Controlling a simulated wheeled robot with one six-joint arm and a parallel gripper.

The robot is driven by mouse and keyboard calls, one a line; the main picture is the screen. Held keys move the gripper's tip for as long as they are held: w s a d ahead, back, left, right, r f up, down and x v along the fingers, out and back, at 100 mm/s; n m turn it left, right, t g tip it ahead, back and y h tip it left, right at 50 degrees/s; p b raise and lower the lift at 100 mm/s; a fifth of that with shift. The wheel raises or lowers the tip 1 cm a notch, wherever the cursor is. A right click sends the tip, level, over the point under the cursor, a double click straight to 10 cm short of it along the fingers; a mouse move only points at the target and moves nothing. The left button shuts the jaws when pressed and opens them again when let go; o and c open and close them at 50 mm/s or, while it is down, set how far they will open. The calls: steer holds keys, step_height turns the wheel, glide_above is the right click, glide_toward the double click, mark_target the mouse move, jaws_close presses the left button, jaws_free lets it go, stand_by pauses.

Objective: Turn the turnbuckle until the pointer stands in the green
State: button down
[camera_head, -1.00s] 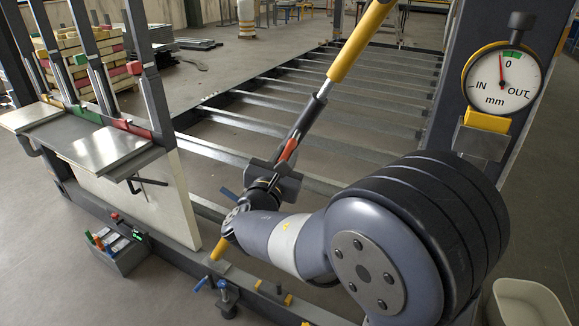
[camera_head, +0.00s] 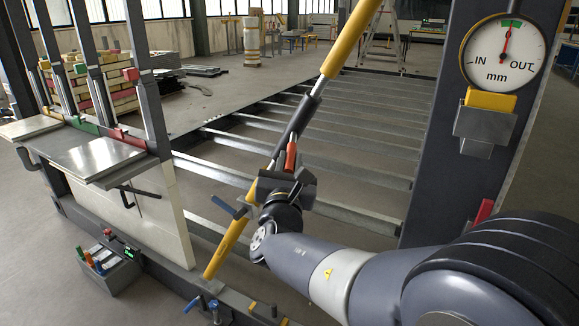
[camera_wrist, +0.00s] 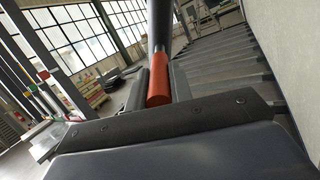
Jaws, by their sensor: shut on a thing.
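The turnbuckle runs diagonally between a yellow upper tube (camera_head: 350,38) and a yellow lower tube (camera_head: 228,245), with a dark middle body (camera_head: 299,116). A red handle (camera_head: 291,155) stands out beside the body. The round dial gauge (camera_head: 480,52) reads IN on the left and OUT on the right. Its red pointer (camera_head: 506,42) points up, slightly right, with its tip at the small green mark (camera_head: 513,22).
A blue lever (camera_head: 228,208) sits by the lower tube. The gauge is on a dark post (camera_head: 445,130) at the right. A steel bench (camera_head: 85,150) with clamps stands left, a small tool box (camera_head: 108,270) on the floor. Grey crossbars (camera_head: 340,118) fill the frame behind.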

steer(key=shift+r, duration=0.1)
steer(key=c, duration=1.3)
jaws_free()
steer(key=v, duration=1.1)
steer(key=shift+w, duration=0.15)
